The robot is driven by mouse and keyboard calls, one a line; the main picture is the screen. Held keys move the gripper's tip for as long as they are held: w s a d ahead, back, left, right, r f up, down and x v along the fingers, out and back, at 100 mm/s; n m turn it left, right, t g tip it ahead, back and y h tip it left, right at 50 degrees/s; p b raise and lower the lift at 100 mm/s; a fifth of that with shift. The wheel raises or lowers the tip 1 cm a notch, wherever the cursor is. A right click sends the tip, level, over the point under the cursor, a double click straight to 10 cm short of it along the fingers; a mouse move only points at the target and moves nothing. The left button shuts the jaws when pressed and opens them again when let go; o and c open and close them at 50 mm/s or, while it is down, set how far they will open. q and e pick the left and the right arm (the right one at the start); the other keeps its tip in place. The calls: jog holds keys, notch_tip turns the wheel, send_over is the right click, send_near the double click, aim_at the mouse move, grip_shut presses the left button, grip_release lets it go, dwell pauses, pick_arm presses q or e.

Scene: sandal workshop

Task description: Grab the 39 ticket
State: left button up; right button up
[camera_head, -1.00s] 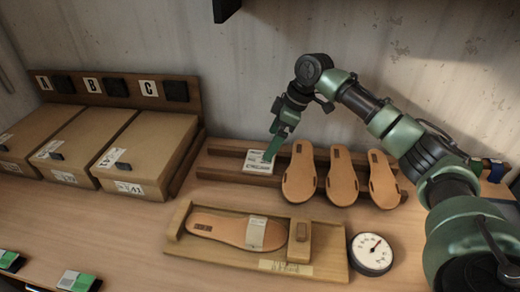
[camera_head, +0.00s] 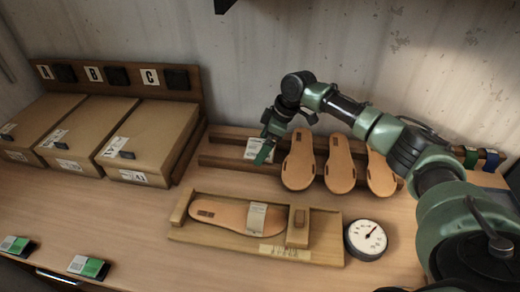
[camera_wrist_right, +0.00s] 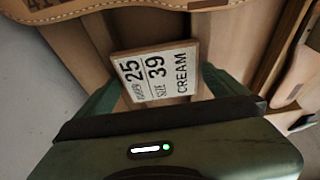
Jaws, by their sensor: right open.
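The 39 ticket is a small pale card on a wooden block, printed "25", "SIZE 39" and "CREAM" in the right wrist view (camera_wrist_right: 157,72). In the head view the ticket (camera_head: 257,146) sits on the wooden rack, left of the upright soles. My right gripper (camera_head: 266,150) is at the ticket and partly covers its right side. In the wrist view its open fingers (camera_wrist_right: 160,88) stand on either side of the ticket; whether they touch it, I cannot tell. My left gripper is not in view.
Three tan soles (camera_head: 340,165) stand on the rack just right of the gripper. A wooden measuring tray (camera_head: 180,230) holding a sole lies in front, beside a round dial (camera_head: 367,239). Boxes (camera_head: 150,140) under A, B, C stand left. The front-left table has green-marked holders (camera_head: 88,267).

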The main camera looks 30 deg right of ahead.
jog(key=c, duration=1.1)
jog(key=shift+o, duration=0.2)
